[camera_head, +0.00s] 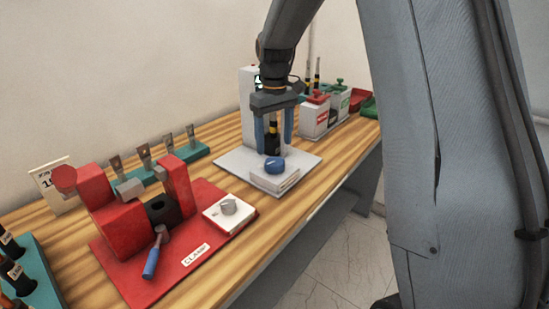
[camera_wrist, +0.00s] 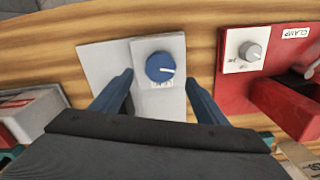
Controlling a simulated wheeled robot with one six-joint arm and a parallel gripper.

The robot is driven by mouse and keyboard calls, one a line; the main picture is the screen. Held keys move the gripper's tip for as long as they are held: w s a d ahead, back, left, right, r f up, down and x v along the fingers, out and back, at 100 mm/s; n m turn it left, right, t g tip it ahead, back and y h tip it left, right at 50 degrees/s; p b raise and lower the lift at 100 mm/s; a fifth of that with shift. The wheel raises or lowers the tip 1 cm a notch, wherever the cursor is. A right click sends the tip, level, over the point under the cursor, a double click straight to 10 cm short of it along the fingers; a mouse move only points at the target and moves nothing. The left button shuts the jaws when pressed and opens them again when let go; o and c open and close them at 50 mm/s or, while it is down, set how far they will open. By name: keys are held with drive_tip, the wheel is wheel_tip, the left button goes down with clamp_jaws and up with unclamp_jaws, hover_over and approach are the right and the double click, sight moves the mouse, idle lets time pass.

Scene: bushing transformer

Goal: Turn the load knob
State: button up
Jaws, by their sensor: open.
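The load knob is a round blue knob (camera_head: 275,163) on a white block (camera_head: 276,177) at the front of a pale base plate. In the wrist view the blue knob (camera_wrist: 160,67) shows a white pointer line toward the right, and small, unclear lettering sits below it on the block. My gripper (camera_head: 274,143) is open and points down, over or just behind the knob in the head view. In the wrist view the two blue fingers of my gripper (camera_wrist: 158,82) lie on either side of the knob, apart from it. Nothing is seen held.
A red clamp station (camera_head: 205,259) with a grey knob (camera_head: 228,207) on a white panel stands at left. A white upright housing (camera_head: 249,105) rises behind my gripper. Boxes with red and green tops (camera_head: 316,116) stand at the back right. The table's front edge is clear.

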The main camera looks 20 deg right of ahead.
sight(275, 161)
wheel_tip(275, 161, down, 7)
drive_tip(key=shift+r+p, duration=0.2)
drive_tip(key=shift+p, duration=0.65)
drive_tip(key=c, duration=1.1)
